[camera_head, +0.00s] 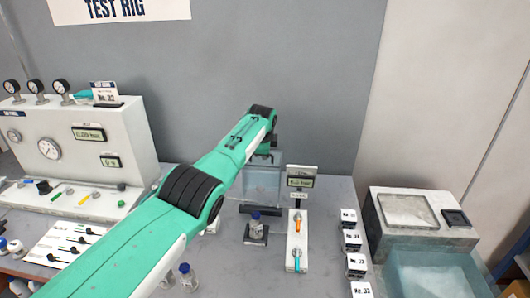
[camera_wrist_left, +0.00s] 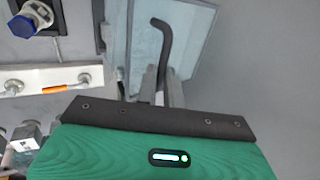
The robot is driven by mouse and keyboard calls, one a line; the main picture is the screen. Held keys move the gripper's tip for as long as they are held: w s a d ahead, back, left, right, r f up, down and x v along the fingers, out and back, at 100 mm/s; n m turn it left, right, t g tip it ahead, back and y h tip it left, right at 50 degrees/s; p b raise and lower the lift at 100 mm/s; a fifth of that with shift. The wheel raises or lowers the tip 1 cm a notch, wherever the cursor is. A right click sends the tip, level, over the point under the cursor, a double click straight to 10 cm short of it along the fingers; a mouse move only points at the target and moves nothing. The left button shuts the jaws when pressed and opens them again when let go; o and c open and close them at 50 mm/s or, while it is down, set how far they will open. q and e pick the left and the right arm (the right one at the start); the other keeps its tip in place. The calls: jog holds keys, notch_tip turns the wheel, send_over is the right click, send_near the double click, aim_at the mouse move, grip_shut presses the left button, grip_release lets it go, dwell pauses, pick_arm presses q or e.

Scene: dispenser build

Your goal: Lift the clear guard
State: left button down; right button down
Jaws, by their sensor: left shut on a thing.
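The clear guard (camera_head: 262,187) is a pale see-through panel standing at the back of the bench in the head view. In the left wrist view the clear guard (camera_wrist_left: 188,40) fills the upper middle, with a dark bent handle (camera_wrist_left: 166,42) in front of it. My left gripper (camera_head: 265,156) is at the guard's top edge, partly hidden by my own wrist. In the left wrist view my left gripper (camera_wrist_left: 150,88) is shut on the handle's lower end. My right gripper is not in view.
A blue-capped vial (camera_head: 256,218) stands on a dark base in front of the guard. To its right are a white valve block (camera_head: 297,245) with orange and blue levers, several numbered blocks (camera_head: 351,240) and a water tank (camera_head: 435,275). A gauge panel (camera_head: 80,140) stands left.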

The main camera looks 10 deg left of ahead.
pick_arm(q)
jog(key=shift+w+r, duration=0.2)
jog(key=shift+r, duration=0.15)
jog(key=c, duration=1.8)
grip_release()
jog(key=shift+o, duration=1.4)
jog(key=shift+f, duration=0.1)
jog(key=shift+w+f, duration=0.1)
jog(key=shift+f, duration=0.05)
jog(key=shift+s, duration=0.2)
jog(key=shift+p+v, duration=0.65)
jog(key=shift+v, duration=0.5)
jog(key=b+v, duration=0.4)
jog(key=v, duration=0.7)
jog(key=shift+r, duration=0.2)
